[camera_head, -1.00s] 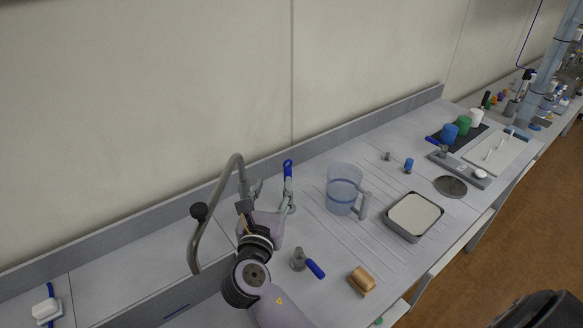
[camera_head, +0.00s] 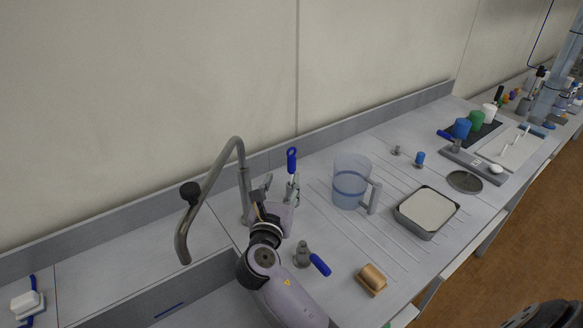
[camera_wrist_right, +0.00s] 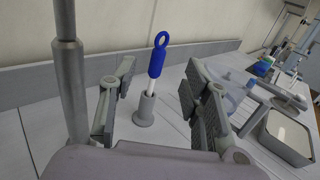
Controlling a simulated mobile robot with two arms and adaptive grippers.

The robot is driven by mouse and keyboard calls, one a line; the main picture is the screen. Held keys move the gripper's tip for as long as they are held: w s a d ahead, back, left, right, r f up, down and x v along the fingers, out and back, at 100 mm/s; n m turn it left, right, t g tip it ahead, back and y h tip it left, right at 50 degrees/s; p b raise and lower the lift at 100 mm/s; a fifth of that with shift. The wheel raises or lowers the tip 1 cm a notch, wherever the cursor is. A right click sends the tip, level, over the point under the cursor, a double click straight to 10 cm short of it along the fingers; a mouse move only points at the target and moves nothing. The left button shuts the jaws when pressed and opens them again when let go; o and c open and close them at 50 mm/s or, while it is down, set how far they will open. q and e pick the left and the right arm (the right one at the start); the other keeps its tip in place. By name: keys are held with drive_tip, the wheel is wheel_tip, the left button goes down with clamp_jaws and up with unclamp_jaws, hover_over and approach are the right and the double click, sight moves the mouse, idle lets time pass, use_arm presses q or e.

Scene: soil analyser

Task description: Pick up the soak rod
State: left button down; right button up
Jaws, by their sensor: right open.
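The soak rod, with a blue looped handle (camera_head: 292,160) and a white shaft, stands upright in a small grey cylindrical holder. In the right wrist view its blue handle (camera_wrist_right: 157,58) rises in the gap between the fingers, and the holder (camera_wrist_right: 145,112) stands below it on the bench. My right gripper (camera_wrist_right: 158,92) is open and empty, its two fingers apart on either side of the rod in that view. In the head view the right gripper (camera_head: 284,195) is beside the tap, partly hiding the rod's lower part and holder. My left gripper is not in view.
A curved grey tap (camera_head: 212,195) stands close left of my right gripper, with the sink below. A clear jug of water (camera_head: 350,188) is to the right. A grey valve with a blue lever (camera_head: 304,256), a wooden-topped brush (camera_head: 371,279) and a tray (camera_head: 428,210) are nearby.

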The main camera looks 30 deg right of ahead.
sight(291, 157)
drive_tip(key=p+x, duration=0.1)
drive_tip(key=x, duration=0.6)
drive_tip(key=shift+w+d, duration=0.25)
drive_tip(key=shift+w, duration=0.1)
drive_tip(key=p+x, duration=0.1)
drive_tip(key=x, duration=0.3)
drive_tip(key=shift+d+f, duration=0.15)
drive_tip(key=shift+d, duration=0.1)
drive_tip(key=shift+w+d+f, duration=0.15)
drive_tip(key=shift+w+d, duration=0.1)
drive_tip(key=shift+w, duration=0.1)
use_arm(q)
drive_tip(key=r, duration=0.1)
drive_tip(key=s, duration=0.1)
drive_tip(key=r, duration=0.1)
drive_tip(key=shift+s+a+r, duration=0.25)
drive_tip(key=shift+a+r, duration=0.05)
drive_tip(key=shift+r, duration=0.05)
use_arm(e)
drive_tip(key=shift+a, duration=0.1)
drive_tip(key=shift+c, duration=0.7)
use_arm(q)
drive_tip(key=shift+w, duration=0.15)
use_arm(e)
clamp_jaws()
